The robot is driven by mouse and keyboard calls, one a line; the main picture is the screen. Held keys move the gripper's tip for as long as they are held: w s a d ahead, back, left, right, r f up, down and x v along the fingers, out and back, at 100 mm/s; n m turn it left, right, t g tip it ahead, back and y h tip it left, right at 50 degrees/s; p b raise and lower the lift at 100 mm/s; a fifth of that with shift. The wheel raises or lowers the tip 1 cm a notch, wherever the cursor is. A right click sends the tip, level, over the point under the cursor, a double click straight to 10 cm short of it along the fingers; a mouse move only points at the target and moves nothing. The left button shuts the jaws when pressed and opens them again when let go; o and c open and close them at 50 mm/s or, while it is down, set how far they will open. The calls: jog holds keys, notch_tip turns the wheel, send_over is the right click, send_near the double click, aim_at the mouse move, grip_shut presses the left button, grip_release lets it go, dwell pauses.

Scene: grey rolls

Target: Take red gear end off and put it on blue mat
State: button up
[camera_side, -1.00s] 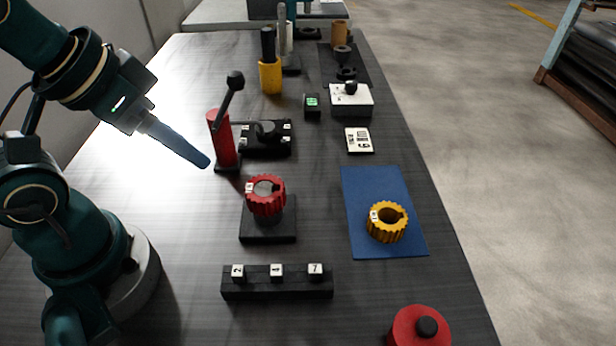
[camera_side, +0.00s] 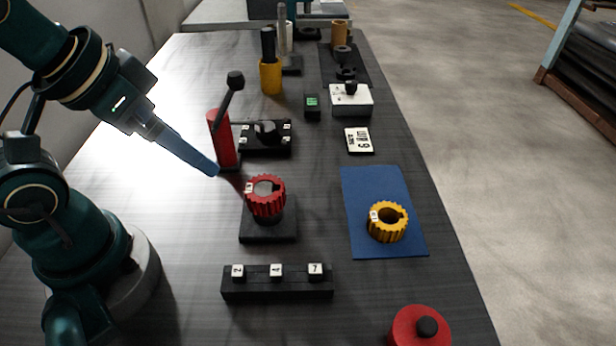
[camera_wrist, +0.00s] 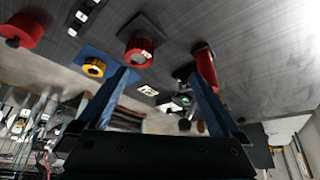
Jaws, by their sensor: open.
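The red gear end (camera_side: 266,197) sits on a dark post on a square black base (camera_side: 268,232). It also shows in the wrist view (camera_wrist: 139,50). The blue mat (camera_side: 370,187) lies to its right and carries a yellow gear ring (camera_side: 387,222) near its front edge. The mat shows in the wrist view (camera_wrist: 92,52) with the yellow ring (camera_wrist: 94,67) on it. My gripper (camera_side: 216,172) is to the upper left of the red gear end, above the table and apart from it. In the wrist view its two blue fingers (camera_wrist: 158,75) stand apart with nothing held between them.
A red lever stand (camera_side: 222,138) rises close behind my gripper. A black block with numbered cubes (camera_side: 277,283) lies in front of the gear base. A red round piece with a black knob (camera_side: 420,328) is at the front right. The back part of the mat is bare.

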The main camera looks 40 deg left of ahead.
jog(key=n+g, duration=0.2)
jog(key=g, duration=0.3)
send_over(265, 188)
notch_tip(265, 188, down, 5)
jog(key=shift+w+a+r, duration=0.1)
jog(key=shift+r, duration=0.1)
jog(key=shift+f+g, duration=0.3)
jog(key=shift+f, duration=2.6)
